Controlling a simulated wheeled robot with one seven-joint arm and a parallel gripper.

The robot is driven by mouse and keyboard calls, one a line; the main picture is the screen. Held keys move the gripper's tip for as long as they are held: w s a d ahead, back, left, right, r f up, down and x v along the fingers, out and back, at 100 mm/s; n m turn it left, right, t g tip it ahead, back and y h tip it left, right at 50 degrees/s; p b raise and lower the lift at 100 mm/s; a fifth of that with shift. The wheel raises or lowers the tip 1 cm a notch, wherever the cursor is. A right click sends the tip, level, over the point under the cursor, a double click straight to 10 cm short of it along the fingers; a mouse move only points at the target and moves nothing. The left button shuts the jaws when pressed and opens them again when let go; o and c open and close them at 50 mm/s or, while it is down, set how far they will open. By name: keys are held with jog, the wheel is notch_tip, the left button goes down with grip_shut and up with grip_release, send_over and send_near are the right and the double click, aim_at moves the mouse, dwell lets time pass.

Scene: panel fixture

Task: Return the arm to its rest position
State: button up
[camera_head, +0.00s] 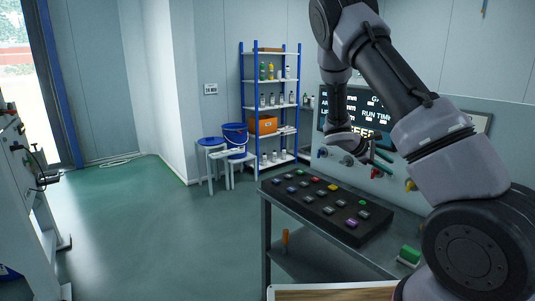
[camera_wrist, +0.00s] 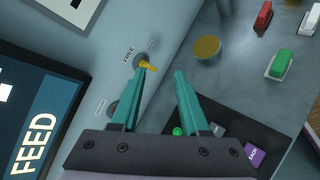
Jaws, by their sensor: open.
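My arm is raised and bent over the panel fixture in the head view. My gripper (camera_head: 378,158) hangs near the upright panel (camera_head: 455,117), above the far side of the button box. In the wrist view my gripper (camera_wrist: 162,73) has two teal fingers spread apart with nothing between them. A yellow knob (camera_wrist: 147,66) on the panel appears close to the left fingertip; whether they touch I cannot tell. The black button box (camera_head: 320,206) with several coloured buttons lies on the grey bench.
The screen (camera_wrist: 38,125) reading FEED is beside the gripper. A green switch (camera_wrist: 281,64) and a red switch (camera_wrist: 263,16) sit on the bench top. A blue-framed shelf (camera_head: 271,97), stools (camera_head: 212,160) and a blue bucket (camera_head: 235,134) stand behind.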

jog(key=s+a+r+m+t+y, duration=0.2)
jog(key=s+a+r+m+y, duration=0.2)
jog(key=s+r, duration=0.5)
jog(key=s+a+r+m+t+y, duration=0.2)
jog(key=s+a+r+m+y, duration=0.3)
jog(key=s, duration=0.5)
jog(key=s+a+r+m+t+y, duration=0.2)
jog(key=s+a+r+m+y, duration=0.2)
jog(key=s+a+r, duration=0.4)
notch_tip(320, 180, up, 5)
jog(key=shift+s+a+f+m+y, duration=0.15)
jog(key=shift+s+m+y, duration=0.25)
jog(key=shift+s+m, duration=0.55)
